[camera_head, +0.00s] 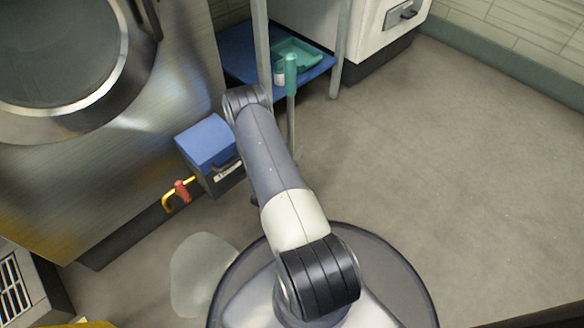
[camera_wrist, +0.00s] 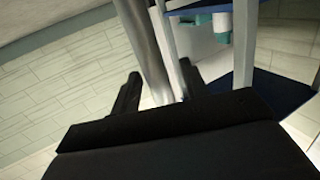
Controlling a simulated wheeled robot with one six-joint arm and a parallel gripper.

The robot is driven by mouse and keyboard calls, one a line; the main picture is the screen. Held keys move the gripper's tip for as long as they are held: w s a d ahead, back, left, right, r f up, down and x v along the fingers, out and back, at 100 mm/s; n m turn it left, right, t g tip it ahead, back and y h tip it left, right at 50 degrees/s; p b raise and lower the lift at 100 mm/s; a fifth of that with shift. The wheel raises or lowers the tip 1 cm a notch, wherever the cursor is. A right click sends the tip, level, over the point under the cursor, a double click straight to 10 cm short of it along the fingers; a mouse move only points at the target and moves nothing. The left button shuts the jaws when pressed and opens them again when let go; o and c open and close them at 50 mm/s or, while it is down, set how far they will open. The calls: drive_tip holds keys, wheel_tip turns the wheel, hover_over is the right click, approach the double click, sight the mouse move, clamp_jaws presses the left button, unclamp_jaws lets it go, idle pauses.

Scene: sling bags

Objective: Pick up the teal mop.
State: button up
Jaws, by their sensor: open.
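The teal mop (camera_head: 291,75) stands in the head view just behind my arm, with a teal grip on top and a thin grey pole running down. Its lower end is hidden or unclear near my forearm. In the wrist view my gripper (camera_wrist: 158,88) is open, its two dark fingers spread apart. A grey pole (camera_wrist: 146,40) runs down into the gap between the fingers. It may be the mop's pole, but I cannot tell for sure. No contact with the fingers is clear. My gripper is hidden in the head view behind my arm.
A rack with a blue shelf (camera_head: 238,50) holds a teal tray (camera_head: 308,55) and a small white container (camera_head: 279,76). A blue-lidded box (camera_head: 206,142) and a yellow pipe with red valve (camera_head: 181,189) are left. A puddle (camera_head: 200,275) lies front left. Floor at right is clear.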

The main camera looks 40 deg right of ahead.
clamp_jaws()
idle(0.3)
idle(0.4)
